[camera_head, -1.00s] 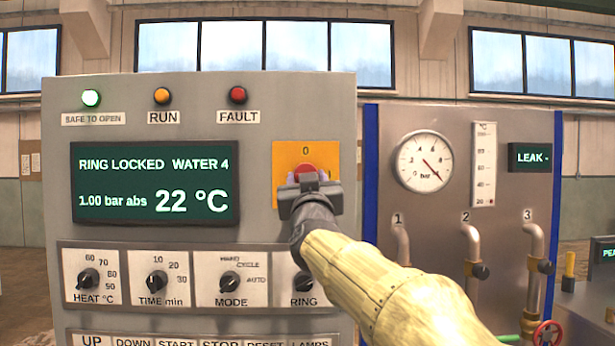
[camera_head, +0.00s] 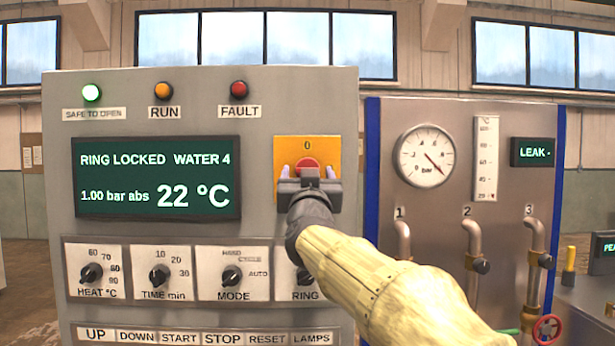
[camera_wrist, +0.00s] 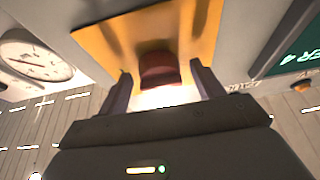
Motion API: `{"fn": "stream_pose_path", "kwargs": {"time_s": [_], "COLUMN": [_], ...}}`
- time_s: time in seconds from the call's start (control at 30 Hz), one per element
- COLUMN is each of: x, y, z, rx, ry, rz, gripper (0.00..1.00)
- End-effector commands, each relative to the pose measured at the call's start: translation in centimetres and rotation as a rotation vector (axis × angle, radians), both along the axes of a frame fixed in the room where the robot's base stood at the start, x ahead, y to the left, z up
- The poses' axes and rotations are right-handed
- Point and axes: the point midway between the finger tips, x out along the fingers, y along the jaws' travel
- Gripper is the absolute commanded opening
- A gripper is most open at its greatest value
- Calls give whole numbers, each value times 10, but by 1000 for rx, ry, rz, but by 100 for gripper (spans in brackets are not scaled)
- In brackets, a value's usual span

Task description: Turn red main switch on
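In the wrist view the red switch (camera_wrist: 160,71) shows between the two fingers of my gripper (camera_wrist: 165,88). The fingers are apart, one on each side of it, with gaps visible, so the gripper looks open. Whether the fingertips reach past the knob's face I cannot tell.
A display (camera_head: 157,178) reads "RING LOCKED WATER 4", 22 °C. Below are knobs, including the MODE knob (camera_head: 232,274), and a row of labelled buttons. My arm partly covers the RING knob. A gauge panel with pipes (camera_head: 473,240) stands close at the right.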

Motion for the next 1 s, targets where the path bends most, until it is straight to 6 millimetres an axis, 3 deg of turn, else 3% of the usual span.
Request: {"fn": "stream_pose_path", "kwargs": {"time_s": [0.17, 0.37, 1.0], "x": [-2, -21, -136], "y": [0, 0, 0], "z": [-1, -9, -58], "rx": [-1, 1, 0], "ry": [0, -1, -1], "rz": [0, 2, 1], "gripper": [67, 67, 67]}}
